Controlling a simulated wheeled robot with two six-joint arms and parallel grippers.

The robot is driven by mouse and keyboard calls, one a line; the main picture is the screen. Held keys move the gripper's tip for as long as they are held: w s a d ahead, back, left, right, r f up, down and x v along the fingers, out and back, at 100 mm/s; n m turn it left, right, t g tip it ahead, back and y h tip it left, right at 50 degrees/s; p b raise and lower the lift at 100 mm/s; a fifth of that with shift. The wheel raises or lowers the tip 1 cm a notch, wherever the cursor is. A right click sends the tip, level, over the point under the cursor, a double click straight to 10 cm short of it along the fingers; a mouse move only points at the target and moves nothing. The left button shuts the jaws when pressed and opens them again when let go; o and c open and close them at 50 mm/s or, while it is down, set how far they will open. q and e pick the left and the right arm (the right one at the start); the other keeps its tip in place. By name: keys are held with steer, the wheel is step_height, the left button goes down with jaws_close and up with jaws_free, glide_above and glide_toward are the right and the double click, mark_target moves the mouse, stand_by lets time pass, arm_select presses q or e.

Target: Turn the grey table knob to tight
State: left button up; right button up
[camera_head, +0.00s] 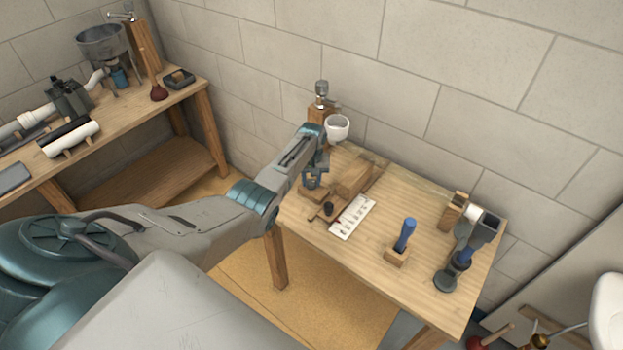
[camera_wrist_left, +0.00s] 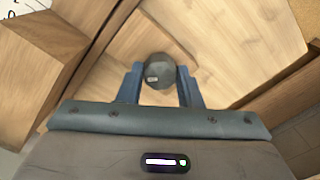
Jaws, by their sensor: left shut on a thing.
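The grey table knob (camera_wrist_left: 161,71) shows in the left wrist view as a round dark grey cap with a small light mark on its near side. My left gripper (camera_wrist_left: 160,84) is shut on it, with one blue-grey finger on each side. In the head view my left gripper (camera_head: 314,180) reaches down to the back left of the wooden table (camera_head: 437,276), and the knob is hidden or too small to tell there. The knob's lower part is hidden under its cap. My right gripper is not in either view.
A white card with marks (camera_head: 352,216) and wooden blocks (camera_head: 355,179) lie beside the gripper. A white cup (camera_head: 337,127) is behind it. A blue-handled tool (camera_head: 405,235) stands in a block further right. A second workbench (camera_head: 120,110) is at the left. The table's front middle is clear.

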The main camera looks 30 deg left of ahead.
mark_target(311, 182)
arm_select(q)
steer(key=m, duration=0.5)
steer(key=shift+r+m, duration=0.1)
steer(key=shift+m, duration=0.2)
steer(key=shift+m+p, duration=0.3)
steer(key=shift+m, duration=1.5)
steer(key=o, duration=1)
step_height(311, 182, up, 11)
steer(key=shift+f+b, duration=0.1)
steer(key=shift+b, duration=0.6)
